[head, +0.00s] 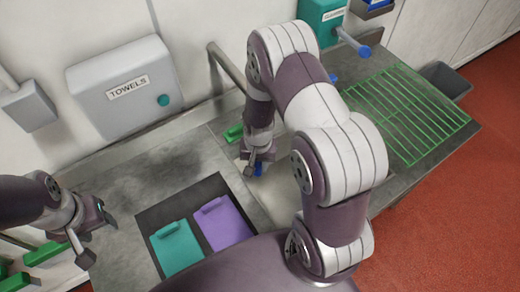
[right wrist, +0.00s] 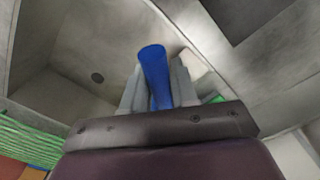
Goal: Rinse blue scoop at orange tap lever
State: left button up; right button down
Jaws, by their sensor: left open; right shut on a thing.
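My right gripper (head: 252,166) is shut on the blue scoop (head: 258,169), over the sink area in the head view. In the right wrist view the blue handle (right wrist: 154,72) stands up between the two grey fingers; the scoop's other end is not clearly visible. A grey tap pipe (head: 228,68) rises behind the sink, to the left of my right arm. I cannot make out an orange lever; my right arm covers part of that area. My left gripper (head: 92,230) is open and empty at the far left.
A dark mat (head: 163,205) holds a teal item (head: 178,248) and a purple item (head: 225,224). A green wire rack (head: 415,110) lies right. A towel dispenser (head: 125,85) and teal dispenser (head: 318,18) are on the wall.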

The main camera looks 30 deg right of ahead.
jog(key=shift+s+a+r, duration=0.1)
jog(key=shift+s+a, duration=0.1)
jog(key=shift+s, duration=0.15)
jog(key=s+a+p, duration=0.1)
jog(key=s+a, duration=0.2)
jog(key=s, duration=0.3)
jog(key=shift+s, duration=0.2)
jog(key=shift+a, duration=0.1)
dwell(0.8)
jog(key=s+a+r+p, duration=0.1)
jog(key=s+a+r, duration=0.1)
jog(key=s+r, duration=0.1)
jog(key=shift+s+r+p, duration=0.4)
jog(key=shift+s, duration=0.35)
jog(key=shift+a, duration=0.1)
